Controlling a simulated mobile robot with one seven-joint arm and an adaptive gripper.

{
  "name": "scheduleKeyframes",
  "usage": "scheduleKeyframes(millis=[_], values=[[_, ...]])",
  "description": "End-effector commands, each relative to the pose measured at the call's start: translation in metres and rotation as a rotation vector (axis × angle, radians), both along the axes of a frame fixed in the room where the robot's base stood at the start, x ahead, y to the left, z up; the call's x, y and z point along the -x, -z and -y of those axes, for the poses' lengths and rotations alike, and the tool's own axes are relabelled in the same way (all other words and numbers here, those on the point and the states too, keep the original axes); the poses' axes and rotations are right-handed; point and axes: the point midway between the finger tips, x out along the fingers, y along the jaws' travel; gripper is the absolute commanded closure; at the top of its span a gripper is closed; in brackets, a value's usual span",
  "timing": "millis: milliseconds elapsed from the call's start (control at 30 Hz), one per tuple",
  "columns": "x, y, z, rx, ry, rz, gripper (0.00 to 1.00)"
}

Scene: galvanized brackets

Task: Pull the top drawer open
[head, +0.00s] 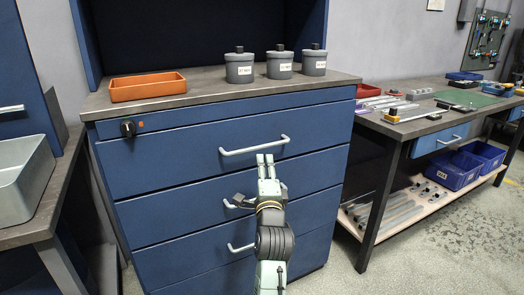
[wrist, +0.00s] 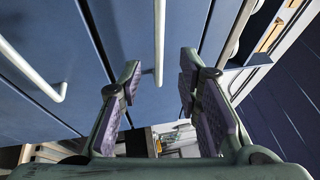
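The top drawer (head: 190,154) is a wide blue front with a pale bar handle (head: 255,147). It looks closed, level with the drawers below. My gripper (head: 265,158) is in front of the cabinet, its fingertips overlapping the lower edge of that handle in the head view. In the wrist view my gripper (wrist: 160,68) is open, with two padded fingers apart. The top handle (wrist: 160,42) runs between the fingertips in that picture, with clear space on both sides. No finger visibly touches it. How deep the bar sits between the fingers I cannot tell.
Lower drawers have handles (head: 240,247) of the same kind; one shows left in the wrist view (wrist: 35,75). A lock knob (head: 128,127) sits on the strip above. An orange tray (head: 148,87) and grey canisters (head: 239,66) stand on top. A workbench (head: 405,125) stands right.

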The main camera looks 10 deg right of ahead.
Motion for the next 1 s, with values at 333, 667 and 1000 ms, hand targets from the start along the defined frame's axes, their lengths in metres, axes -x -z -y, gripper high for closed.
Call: scheduleKeyframes(millis=[333,667,1000], values=[[-0.047,-0.009,0.01,-0.008,0.003,-0.003,0.69],[-0.096,-0.017,0.016,-0.007,0.003,-0.003,0.69],[-0.105,-0.017,0.017,-0.007,0.003,-0.003,0.69]])
